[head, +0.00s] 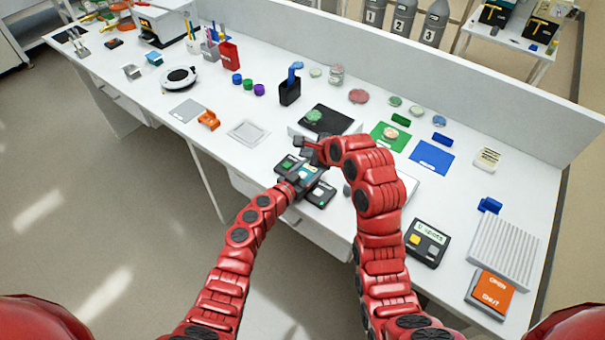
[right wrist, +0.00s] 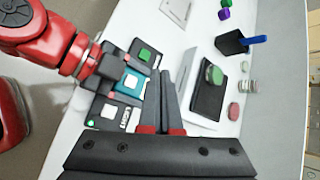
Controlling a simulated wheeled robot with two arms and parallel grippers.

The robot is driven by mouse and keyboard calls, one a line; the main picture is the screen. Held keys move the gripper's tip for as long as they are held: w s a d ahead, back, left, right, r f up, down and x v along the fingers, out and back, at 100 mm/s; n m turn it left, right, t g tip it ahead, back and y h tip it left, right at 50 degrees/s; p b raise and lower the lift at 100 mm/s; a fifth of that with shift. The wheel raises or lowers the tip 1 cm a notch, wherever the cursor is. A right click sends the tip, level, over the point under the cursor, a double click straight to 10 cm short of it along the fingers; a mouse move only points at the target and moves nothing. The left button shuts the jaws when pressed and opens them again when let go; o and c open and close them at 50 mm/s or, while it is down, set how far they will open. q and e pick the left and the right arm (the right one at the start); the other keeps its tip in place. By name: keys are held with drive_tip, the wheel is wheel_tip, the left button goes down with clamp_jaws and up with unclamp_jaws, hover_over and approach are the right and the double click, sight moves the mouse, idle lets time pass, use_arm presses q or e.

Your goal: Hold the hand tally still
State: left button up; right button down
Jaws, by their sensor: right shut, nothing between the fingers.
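Several small dark counter-like devices lie close together at the front edge of the white bench. The middle one, with a teal face (head: 311,171), looks like the hand tally; it also shows in the right wrist view (right wrist: 131,82). Beside it are a dark device with a green button (right wrist: 147,56) and one with a pale label (right wrist: 110,114). My left gripper (head: 297,186) is at the tally's near side; whether its fingers close on it is unclear. My right gripper (head: 308,148) is shut and empty above the bench, just beyond the tally; its fingers show together in the wrist view (right wrist: 174,95).
A black pad with a green disc (head: 313,116) lies just behind my right gripper. A two-button counter (head: 426,243) and a ribbed grey plate (head: 503,253) are at right. A black cup (head: 290,92) stands behind. The bench's front left stretch is fairly clear.

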drive_tip(key=shift+f, duration=3.05)
drive_tip(key=shift+f, duration=0.1)
drive_tip(key=shift+f, duration=0.35)
drive_tip(key=shift+f, duration=0.35)
idle(0.4)
drive_tip(key=shift+r, duration=0.85)
drive_tip(key=shift+r, duration=2.5)
idle(0.4)
